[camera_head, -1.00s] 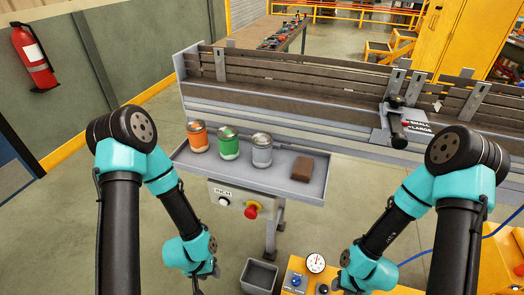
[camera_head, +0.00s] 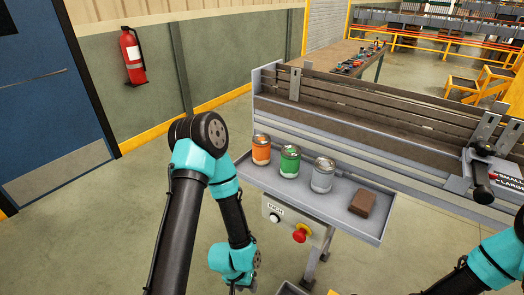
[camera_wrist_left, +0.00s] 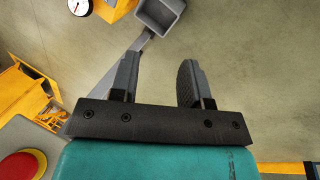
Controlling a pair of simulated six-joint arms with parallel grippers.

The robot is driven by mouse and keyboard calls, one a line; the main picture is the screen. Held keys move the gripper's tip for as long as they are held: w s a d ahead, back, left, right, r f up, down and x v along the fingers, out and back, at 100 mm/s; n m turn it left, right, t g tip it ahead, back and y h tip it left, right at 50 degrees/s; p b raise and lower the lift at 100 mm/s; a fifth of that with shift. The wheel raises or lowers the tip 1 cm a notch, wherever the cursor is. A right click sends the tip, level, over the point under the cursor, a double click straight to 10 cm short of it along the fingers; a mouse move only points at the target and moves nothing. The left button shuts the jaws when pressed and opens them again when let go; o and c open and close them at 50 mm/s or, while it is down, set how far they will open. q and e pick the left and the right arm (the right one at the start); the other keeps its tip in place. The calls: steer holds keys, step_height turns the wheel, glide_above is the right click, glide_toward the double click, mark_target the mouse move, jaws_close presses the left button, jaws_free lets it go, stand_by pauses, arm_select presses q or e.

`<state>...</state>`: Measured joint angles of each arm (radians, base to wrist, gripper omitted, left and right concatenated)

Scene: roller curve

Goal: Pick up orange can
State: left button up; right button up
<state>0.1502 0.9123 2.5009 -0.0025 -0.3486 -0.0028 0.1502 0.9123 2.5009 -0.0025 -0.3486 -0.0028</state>
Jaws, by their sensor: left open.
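The orange can (camera_head: 261,150) stands upright at the left end of a grey shelf tray (camera_head: 373,228) in the head view. A green can (camera_head: 290,161) and a silver can (camera_head: 323,175) stand to its right. My left gripper (camera_wrist_left: 158,72) is open and empty in the left wrist view, pointing toward the floor. In the head view my left arm's wrist hangs below and in front of the tray, apart from the orange can, with the fingers hardly showing. My right gripper is outside the frames; only part of my right arm shows at lower right.
A brown block (camera_head: 362,203) lies at the tray's right. A conveyor (camera_head: 390,125) runs behind the tray. A panel with a red button (camera_head: 300,235) hangs below it. A grey bin (camera_wrist_left: 160,14) stands on the floor. Open floor lies left of the tray.

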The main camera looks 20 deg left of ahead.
arm_select(q)
steer(key=o, duration=1.1)
